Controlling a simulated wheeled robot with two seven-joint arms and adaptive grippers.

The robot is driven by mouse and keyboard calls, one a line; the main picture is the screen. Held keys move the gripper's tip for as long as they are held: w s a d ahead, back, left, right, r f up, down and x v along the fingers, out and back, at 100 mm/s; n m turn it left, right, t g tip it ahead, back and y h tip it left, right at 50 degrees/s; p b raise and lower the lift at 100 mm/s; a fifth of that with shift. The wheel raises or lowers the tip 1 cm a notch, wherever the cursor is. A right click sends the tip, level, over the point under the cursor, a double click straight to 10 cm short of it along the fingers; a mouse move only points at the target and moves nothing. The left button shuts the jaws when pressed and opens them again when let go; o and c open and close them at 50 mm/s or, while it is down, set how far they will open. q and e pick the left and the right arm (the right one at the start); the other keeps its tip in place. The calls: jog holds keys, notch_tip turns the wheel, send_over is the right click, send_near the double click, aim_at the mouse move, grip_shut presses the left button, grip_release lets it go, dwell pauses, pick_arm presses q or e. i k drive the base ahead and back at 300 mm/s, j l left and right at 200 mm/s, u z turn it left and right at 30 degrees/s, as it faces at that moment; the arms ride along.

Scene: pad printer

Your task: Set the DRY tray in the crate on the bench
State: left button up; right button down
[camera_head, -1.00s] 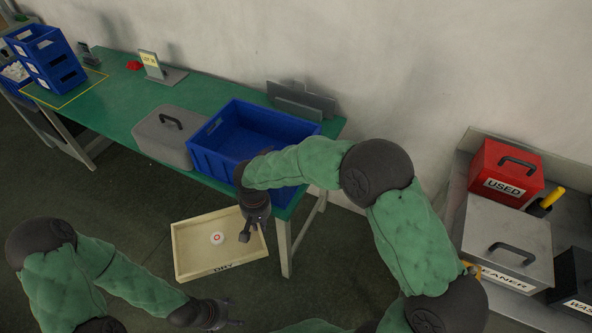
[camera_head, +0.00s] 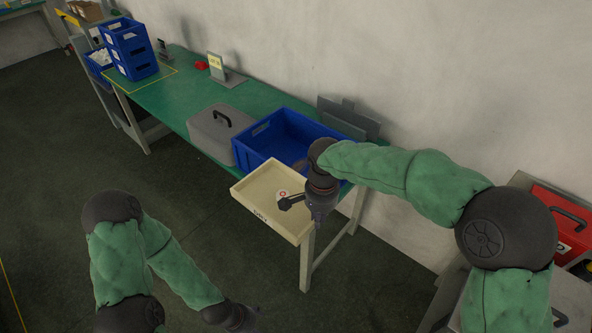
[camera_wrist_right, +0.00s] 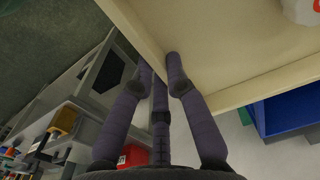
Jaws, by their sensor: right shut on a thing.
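The DRY tray (camera_head: 258,192) is a shallow cream tray with its label on the near wall. It hangs in the air, tilted in the picture, in front of the blue crate (camera_head: 246,157) on the bench. A white round piece with a red ring (camera_head: 283,194) lies in it. My right gripper (camera_head: 293,202) is shut on the tray's right wall; the right wrist view shows the fingers (camera_wrist_right: 162,75) around that wall. The crate looks empty, its right part hidden by my arm. My left gripper (camera_head: 243,318) is low at the bottom edge, away from the tray; its fingers are unclear.
A grey lidded box (camera_head: 222,132) stands left of the crate on the green bench (camera_head: 180,95). Grey plates (camera_head: 348,118) stand behind the crate. Stacked blue crates (camera_head: 130,48) are at the far left end. A red box (camera_head: 565,222) is at the right.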

aim_at(296, 169)
jog(key=i+l, duration=0.15)
jog(key=i, duration=0.35)
jog(key=i+l, duration=0.15)
jog(key=i, duration=0.35)
